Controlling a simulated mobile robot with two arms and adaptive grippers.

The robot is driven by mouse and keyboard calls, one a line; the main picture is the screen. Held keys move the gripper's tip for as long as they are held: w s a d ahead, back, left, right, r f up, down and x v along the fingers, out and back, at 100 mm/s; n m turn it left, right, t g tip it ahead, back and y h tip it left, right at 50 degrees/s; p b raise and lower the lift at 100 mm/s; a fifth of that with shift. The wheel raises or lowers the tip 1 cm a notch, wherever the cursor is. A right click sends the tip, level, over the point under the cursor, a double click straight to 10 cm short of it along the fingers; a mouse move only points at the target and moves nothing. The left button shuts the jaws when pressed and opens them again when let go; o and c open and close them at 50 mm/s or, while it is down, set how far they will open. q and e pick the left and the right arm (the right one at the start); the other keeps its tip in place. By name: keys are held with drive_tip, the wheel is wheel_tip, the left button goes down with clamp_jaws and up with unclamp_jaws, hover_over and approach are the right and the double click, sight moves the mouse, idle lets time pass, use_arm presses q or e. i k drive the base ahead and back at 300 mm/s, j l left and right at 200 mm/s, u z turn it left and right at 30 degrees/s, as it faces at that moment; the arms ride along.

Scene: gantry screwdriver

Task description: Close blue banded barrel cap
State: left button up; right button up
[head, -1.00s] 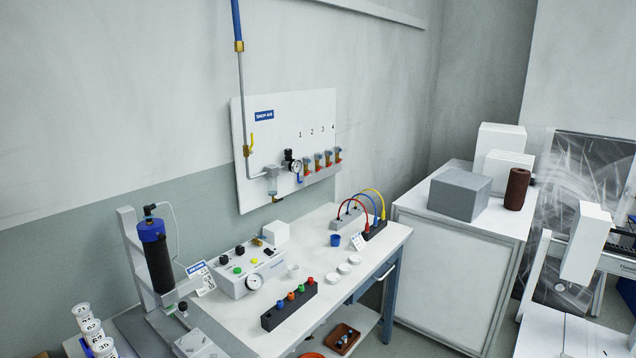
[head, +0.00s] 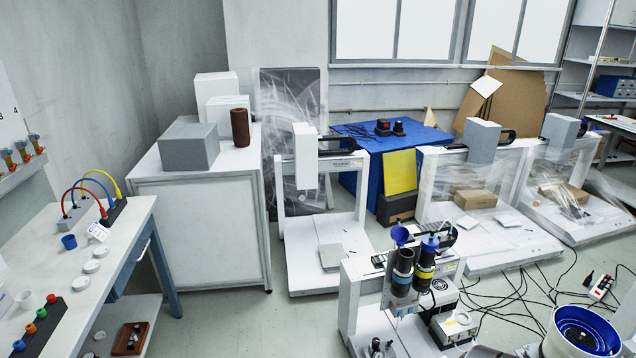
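Two dark barrels stand side by side on the gantry machine at the lower centre. The left barrel (head: 402,272) has what looks like a blue band, though it is small and hard to make out. A blue cap (head: 400,235) stands tilted up above its top, so this barrel looks open. The right barrel (head: 426,264) has a yellow band and a blue top that seems to sit on it. Neither of my grippers is in view.
A blue-lined round bowl (head: 582,332) stands at the lower right, with loose cables (head: 515,290) on the floor. More gantry machines (head: 480,200) stand behind. A white workbench (head: 120,225) is at the left. A white cabinet (head: 205,225) stands behind the bench.

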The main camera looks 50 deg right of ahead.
sight(400, 233)
drive_tip(key=z, duration=2.05)
